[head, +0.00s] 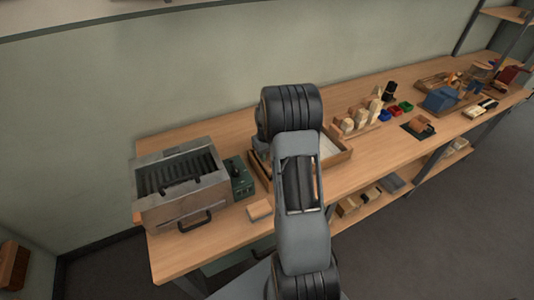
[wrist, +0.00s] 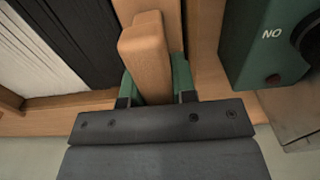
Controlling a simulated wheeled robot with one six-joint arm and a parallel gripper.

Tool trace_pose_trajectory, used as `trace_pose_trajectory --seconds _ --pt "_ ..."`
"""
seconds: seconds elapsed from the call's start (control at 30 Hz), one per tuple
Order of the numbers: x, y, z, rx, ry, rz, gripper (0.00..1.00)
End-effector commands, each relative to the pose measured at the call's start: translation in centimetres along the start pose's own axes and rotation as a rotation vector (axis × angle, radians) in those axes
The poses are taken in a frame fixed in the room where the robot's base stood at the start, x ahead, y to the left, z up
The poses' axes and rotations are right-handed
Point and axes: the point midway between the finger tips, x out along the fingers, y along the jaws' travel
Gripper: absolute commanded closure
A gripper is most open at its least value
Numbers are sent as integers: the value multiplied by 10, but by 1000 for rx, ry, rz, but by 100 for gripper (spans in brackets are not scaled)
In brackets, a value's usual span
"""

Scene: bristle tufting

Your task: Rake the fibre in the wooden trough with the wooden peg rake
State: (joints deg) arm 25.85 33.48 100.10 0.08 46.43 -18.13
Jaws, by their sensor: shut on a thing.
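My gripper (wrist: 156,82) has its green fingers on both sides of a light wooden handle (wrist: 147,48), taken to be that of the peg rake, and is shut on it. The rake's head and pegs are not visible. The wooden trough (wrist: 62,103) shows in the wrist view with black fibre (wrist: 72,35) and white fibre (wrist: 30,58) left of the handle. In the head view my arm covers much of the trough (head: 338,160) and hides the gripper and rake. Some white fibre (head: 329,147) shows at its right side.
A green control box (wrist: 268,45) stands right of the trough in the wrist view, left of it in the head view (head: 238,178). A metal machine (head: 180,187) stands farther left. A small block (head: 259,210) lies in front. Wooden blocks (head: 360,118) stand to the right.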

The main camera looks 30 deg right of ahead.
Motion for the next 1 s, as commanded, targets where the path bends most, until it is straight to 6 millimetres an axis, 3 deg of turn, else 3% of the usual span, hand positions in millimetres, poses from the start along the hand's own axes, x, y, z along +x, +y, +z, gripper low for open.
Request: trace_pose_trajectory --seconds 0.53,1.0 --pt "5 4 0 1 0 0 100" --pt "5 80 0 4 0 0 100"
